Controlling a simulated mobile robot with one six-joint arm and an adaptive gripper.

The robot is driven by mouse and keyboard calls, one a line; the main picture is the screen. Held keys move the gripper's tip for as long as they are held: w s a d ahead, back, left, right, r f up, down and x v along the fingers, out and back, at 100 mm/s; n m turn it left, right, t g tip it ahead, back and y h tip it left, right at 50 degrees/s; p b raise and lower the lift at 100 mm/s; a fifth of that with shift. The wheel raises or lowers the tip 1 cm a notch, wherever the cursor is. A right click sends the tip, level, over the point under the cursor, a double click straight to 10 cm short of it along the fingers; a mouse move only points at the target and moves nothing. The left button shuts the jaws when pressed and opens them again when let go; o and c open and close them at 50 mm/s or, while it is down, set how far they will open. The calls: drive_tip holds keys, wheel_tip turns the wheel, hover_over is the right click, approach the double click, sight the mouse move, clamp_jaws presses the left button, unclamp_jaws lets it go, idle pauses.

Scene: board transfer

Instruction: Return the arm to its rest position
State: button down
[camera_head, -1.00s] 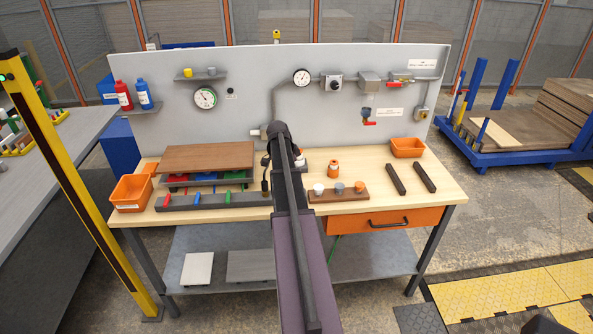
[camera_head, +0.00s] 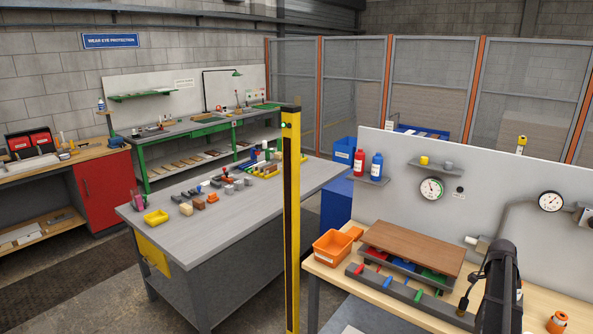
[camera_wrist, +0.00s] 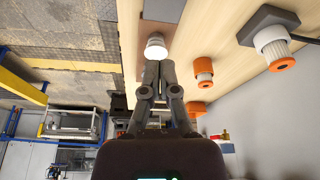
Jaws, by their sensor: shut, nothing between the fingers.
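My arm shows at the lower right of the head view, in front of the wooden workbench (camera_head: 335,275); its gripper is hidden there. In the wrist view my gripper (camera_wrist: 154,88) is shut and empty, its two fingers together. A white round knob or cap (camera_wrist: 156,47) appears just beyond the fingertips; I cannot tell whether they touch. A brown board (camera_head: 412,247) lies over the rack with red, blue and green pieces on the bench, left of my arm.
An orange bin (camera_head: 332,247) stands at the bench's left end. A yellow post (camera_head: 291,225) rises between this bench and a grey table (camera_head: 235,215) with small parts. Orange-and-white fittings (camera_wrist: 203,70) show in the wrist view. An upright panel (camera_head: 390,160) backs the bench.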

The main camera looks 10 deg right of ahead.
drive_tip(key=w+a+n+t+y, duration=0.15)
drive_tip(key=a+n, duration=0.45)
drive_tip(key=a, duration=0.9)
drive_tip(key=w+a+n, duration=0.3)
drive_tip(key=a+n, duration=0.2)
drive_tip(key=a, duration=0.9)
drive_tip(key=s+a+n, duration=0.2)
drive_tip(key=a+n, duration=0.2)
drive_tip(key=a, duration=0.5)
drive_tip(key=s+a+n+y, duration=0.1)
drive_tip(key=s+a+n, duration=0.2)
drive_tip(key=a, duration=0.5)
drive_tip(key=s+a+f+n, duration=0.1)
drive_tip(key=s+a+n, duration=0.2)
drive_tip(key=a+n, duration=0.3)
drive_tip(key=a, duration=0.3)
drive_tip(key=shift+s+a+y, duration=0.15)
drive_tip(key=shift+a+y, duration=0.15)
drive_tip(key=shift+y, duration=0.05)
